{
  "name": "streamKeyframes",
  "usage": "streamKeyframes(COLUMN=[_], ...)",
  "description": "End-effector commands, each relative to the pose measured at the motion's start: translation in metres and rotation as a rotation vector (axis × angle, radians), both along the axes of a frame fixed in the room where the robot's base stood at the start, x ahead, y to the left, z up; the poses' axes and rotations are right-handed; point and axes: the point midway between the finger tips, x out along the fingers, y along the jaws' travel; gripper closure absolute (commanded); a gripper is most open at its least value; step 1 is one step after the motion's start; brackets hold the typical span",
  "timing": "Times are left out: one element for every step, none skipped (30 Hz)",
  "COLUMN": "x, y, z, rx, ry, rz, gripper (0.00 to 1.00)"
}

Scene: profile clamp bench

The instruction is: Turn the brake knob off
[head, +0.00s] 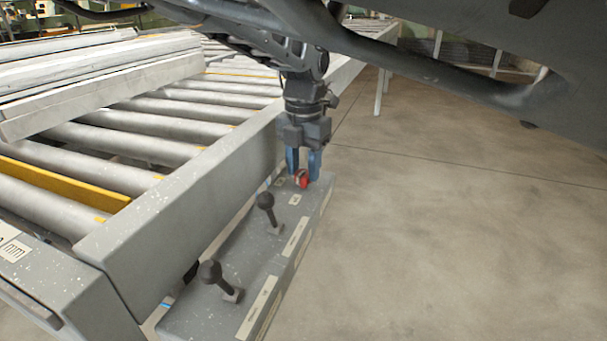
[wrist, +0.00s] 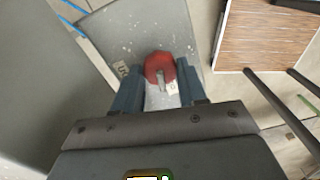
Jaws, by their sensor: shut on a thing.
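The brake knob (head: 302,179) is red and sits at the far end of a grey control box. In the wrist view the red knob (wrist: 159,66) has a grey pointer bar across it, pointing down toward my gripper. My gripper (head: 303,176) is over the knob with its blue fingers pointing down. In the wrist view my gripper's fingers (wrist: 157,88) lie on either side of the knob, shut on it. The finger contact itself is partly hidden.
Two black ball-topped levers, a nearer one (head: 212,273) and a farther one (head: 266,202), stand on the grey control box (head: 222,312). The roller conveyor (head: 150,145) with grey profiles (head: 100,88) is on the left. Concrete floor on the right is clear.

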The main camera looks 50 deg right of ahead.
Motion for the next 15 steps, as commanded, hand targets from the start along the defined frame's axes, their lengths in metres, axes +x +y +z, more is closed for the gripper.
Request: streamKeyframes(x=[0.0005,0.0004,0.0004,0.0004,0.0003,0.0004,0.0004,0.0003,0.0003,0.0003,0.0003,0.0003,0.0003,0.0003,0.0003], y=[-0.0003,-0.0002,-0.0002,-0.0002,-0.0002,-0.0003,-0.0003,-0.0005,-0.0005,-0.0005,-0.0005,-0.0005,-0.0006,-0.0005,-0.0005], z=[-0.0027,-0.0026,-0.0024,-0.0022,-0.0020,-0.0016,-0.0014,-0.0011,-0.0008,-0.0006,-0.0005,-0.0003,-0.0001,0.0000,0.0002], rx=[-0.002,-0.001,-0.001,-0.001,-0.001,-0.001,-0.001,-0.001,-0.001,-0.001,-0.001,-0.002,-0.002,-0.002,-0.002], ry=[-0.002,-0.002,-0.002,-0.002,-0.002,-0.002,-0.002,-0.002,-0.001,-0.001,-0.001,-0.001,-0.001,-0.001,-0.001], rz=[0.029,0.047,0.069,0.085,0.100,0.118,0.130,0.140,0.154,0.162,0.170,0.179,0.185,0.189,0.193], gripper=[0.89,0.89,0.89,0.89,0.89,0.89,0.89,0.89,0.89,0.89,0.89,0.89,0.89,0.89,0.89])
